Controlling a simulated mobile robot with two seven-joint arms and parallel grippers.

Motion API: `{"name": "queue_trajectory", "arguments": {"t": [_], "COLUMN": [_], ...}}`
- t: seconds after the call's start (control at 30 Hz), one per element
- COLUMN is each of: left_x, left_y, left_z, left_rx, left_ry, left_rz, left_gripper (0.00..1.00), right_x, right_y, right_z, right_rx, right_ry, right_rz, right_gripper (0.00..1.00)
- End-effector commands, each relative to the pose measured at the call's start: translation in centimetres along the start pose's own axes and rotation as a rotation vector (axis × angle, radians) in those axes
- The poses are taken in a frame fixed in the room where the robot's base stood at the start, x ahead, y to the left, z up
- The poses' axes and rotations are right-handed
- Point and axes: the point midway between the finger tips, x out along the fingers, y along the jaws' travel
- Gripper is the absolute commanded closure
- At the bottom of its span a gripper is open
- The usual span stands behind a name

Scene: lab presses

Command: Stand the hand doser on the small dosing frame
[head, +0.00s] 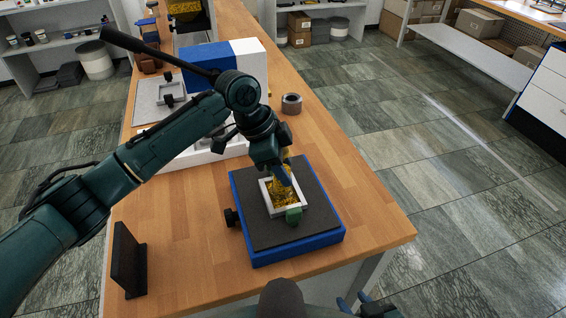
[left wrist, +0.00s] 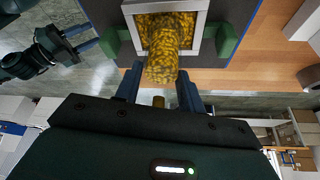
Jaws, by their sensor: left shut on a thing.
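The hand doser, mottled yellow and black (head: 283,193), is in my left gripper (head: 283,174) over the blue-based stand at the near end of the bench. In the left wrist view the doser (left wrist: 163,65) is a rounded body between the two blue fingers. The small dosing frame (head: 266,199) is a pale square frame with green blocks at its sides; it also shows in the left wrist view (left wrist: 207,42). The doser overlaps its opening; whether they touch is unclear. My right gripper (head: 354,303) is at the bottom edge; in the left wrist view its fingers (left wrist: 82,38) are apart and empty.
The frame lies on a dark pad (head: 258,235) over a blue base with a black knob at its left. A black upright plate (head: 128,258) stands at front left. A grey ring (head: 291,103) and a blue-white box (head: 250,62) are farther back. Bench right of the base is clear.

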Motion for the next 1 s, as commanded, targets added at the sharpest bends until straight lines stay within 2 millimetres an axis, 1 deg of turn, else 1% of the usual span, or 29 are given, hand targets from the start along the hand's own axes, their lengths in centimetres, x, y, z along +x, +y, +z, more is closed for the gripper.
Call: {"name": "queue_trajectory", "arguments": {"t": [0.37, 0.73, 1.0], "left_x": [-0.06, -0.19, -0.05], "left_y": [-0.01, -0.02, -0.02], "left_z": [-0.06, -0.11, -0.05], "left_rx": [0.000, 0.000, 0.000], "left_ry": [0.001, 0.001, 0.001], "left_rz": [0.000, -0.001, -0.001], "left_gripper": [0.86, 0.86, 0.86], "right_x": [-0.05, -0.61, -0.61], "right_y": [-0.08, -0.10, -0.10], "right_z": [0.36, -0.32, -0.31], "right_rx": [0.004, 0.003, 0.003], "right_ry": [-0.008, -0.009, -0.009], "right_rz": [0.000, 0.000, 0.000], "right_gripper": [0.64, 0.64, 0.64]}}
